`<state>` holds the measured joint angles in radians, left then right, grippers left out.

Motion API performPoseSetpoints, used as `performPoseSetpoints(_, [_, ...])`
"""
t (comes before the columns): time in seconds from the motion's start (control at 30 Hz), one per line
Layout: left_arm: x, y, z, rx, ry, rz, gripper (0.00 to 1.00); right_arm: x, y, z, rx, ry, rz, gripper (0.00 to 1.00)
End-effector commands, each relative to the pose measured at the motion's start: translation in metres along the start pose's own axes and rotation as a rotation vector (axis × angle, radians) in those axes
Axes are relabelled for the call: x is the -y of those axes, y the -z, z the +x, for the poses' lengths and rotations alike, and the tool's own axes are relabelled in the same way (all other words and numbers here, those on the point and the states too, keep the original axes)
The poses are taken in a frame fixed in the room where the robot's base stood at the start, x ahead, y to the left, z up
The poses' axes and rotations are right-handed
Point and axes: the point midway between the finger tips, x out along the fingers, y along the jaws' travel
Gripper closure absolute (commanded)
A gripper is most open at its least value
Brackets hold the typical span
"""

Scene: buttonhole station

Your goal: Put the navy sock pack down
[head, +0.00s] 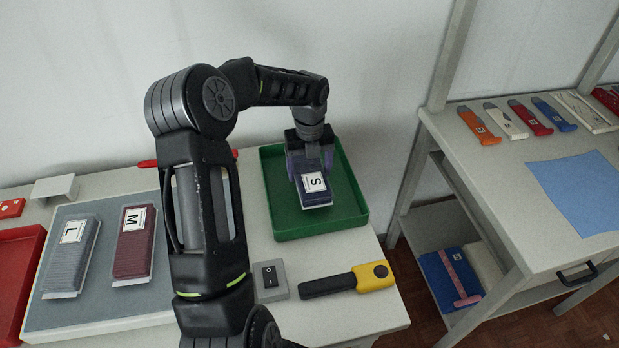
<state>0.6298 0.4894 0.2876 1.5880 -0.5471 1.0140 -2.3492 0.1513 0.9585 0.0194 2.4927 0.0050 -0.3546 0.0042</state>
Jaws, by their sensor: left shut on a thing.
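The navy sock pack (314,197) has a white label with an S and is over or in the green tray (309,226). My left gripper (310,168) is shut on the pack, with the fingers at its far part. The arm comes down from above the tray. I cannot tell whether the pack touches the tray floor. My right gripper is not in view.
A grey mat (95,313) holds a grey pack (71,254) marked L and a maroon pack (133,240) marked M. A switch box (270,280) and a yellow-and-black tool (347,280) lie in front of the tray. A red tray (17,270) is at left; another table (505,235) stands right.

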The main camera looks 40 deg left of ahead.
Motion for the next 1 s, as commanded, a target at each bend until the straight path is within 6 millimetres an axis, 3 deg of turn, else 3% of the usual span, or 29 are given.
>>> performPoseSetpoints(0.33, [0.000, 0.000, 0.035, -0.001, 0.000, 0.001, 0.78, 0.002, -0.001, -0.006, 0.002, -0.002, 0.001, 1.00])
performPoseSetpoints(0.73, [0.000, 0.000, 0.041, 0.000, 0.000, 0.001, 0.78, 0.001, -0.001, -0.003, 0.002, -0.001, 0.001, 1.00])
performPoseSetpoints(0.77, [0.000, 0.000, 0.040, 0.000, 0.000, 0.001, 0.21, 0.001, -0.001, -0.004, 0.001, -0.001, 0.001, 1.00])
performPoseSetpoints(1.0, [0.000, 0.000, 0.040, 0.000, 0.000, 0.001, 0.02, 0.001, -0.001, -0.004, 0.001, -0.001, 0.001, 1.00])
